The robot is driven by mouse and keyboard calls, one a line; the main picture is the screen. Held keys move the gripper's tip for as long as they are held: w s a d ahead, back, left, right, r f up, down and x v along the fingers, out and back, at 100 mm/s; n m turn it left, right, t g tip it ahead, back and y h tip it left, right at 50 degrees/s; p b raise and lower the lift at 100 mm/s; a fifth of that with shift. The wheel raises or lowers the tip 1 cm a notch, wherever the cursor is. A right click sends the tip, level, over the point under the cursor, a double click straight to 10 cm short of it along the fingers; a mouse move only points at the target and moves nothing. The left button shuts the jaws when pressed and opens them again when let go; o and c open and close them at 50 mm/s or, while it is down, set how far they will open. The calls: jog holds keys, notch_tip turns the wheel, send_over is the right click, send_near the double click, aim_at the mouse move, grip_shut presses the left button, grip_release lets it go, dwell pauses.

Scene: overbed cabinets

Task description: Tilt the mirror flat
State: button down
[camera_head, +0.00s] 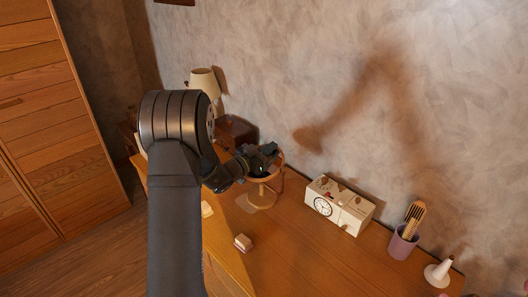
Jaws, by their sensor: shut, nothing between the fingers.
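The mirror is a small round tabletop piece on a wooden stand (262,198), standing on the wooden desk near the wall. Its wooden frame (279,166) shows around and below my gripper, and my wrist and gripper hide much of its face, so I cannot tell its exact tilt. My gripper (268,150) is shut and empty, in front of or over the upper part of the mirror. I cannot tell from this view whether it touches the frame.
A cream clock radio (340,205) stands right of the mirror. Farther right are a purple cup (401,245) with brushes and a white cone-shaped item (439,272). A small block (243,243) lies near the front edge. A lamp (206,82) stands behind my arm. The desk's middle is clear.

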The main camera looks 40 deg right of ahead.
dwell(0.3)
jog(key=shift+d+f+y, duration=0.25)
jog(key=shift+d+y, duration=0.1)
jog(key=shift+y, duration=0.55)
jog(key=shift+d+f+y, duration=0.15)
jog(key=shift+f+y, duration=0.2)
jog(key=shift+y, duration=0.35)
jog(key=v, duration=1)
jog(key=shift+f, duration=0.25)
